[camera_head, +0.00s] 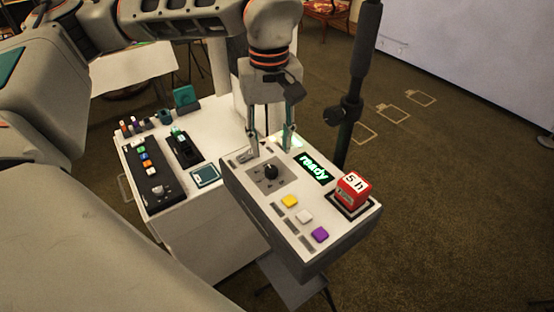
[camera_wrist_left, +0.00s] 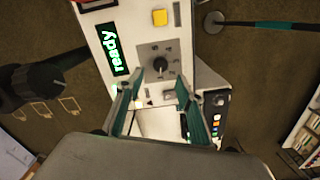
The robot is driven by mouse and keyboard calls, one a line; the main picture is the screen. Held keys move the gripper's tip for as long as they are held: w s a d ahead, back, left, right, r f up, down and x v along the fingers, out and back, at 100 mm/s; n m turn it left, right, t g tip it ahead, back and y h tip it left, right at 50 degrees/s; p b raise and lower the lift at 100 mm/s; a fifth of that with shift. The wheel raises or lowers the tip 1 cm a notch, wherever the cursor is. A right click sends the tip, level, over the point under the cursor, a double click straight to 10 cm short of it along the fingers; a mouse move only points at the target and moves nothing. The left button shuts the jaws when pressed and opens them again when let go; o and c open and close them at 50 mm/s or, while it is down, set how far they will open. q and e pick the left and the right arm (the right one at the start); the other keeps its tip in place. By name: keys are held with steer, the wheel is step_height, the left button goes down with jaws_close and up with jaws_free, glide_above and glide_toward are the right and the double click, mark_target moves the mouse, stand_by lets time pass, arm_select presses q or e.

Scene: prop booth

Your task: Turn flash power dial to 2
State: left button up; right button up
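The flash power dial is a small black knob (camera_head: 270,172) on a grey square plate on the white control box (camera_head: 335,238). It also shows in the left wrist view (camera_wrist_left: 160,65), just beyond my fingertips. My left gripper (camera_head: 271,152) hangs above the far edge of the box, behind the dial. Its two fingers are spread apart with nothing between them, and they look clear of the knob. A green lit display (camera_head: 314,167) reading "ready" is right of the dial. My right gripper is in neither view.
A red block (camera_head: 353,187) marked "5 h" sits at the box's right corner. Yellow (camera_head: 290,201), white (camera_head: 305,217) and purple (camera_head: 320,234) buttons line the near side. A black stand pole (camera_head: 352,100) rises behind. A white table (camera_head: 205,137) holds a black button panel (camera_head: 150,172).

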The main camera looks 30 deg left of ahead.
mark_target(271, 168)
arm_select(q)
step_height(271, 168, down, 7)
steer(key=shift+f, duration=0.1)
stand_by(0.3)
jaws_close()
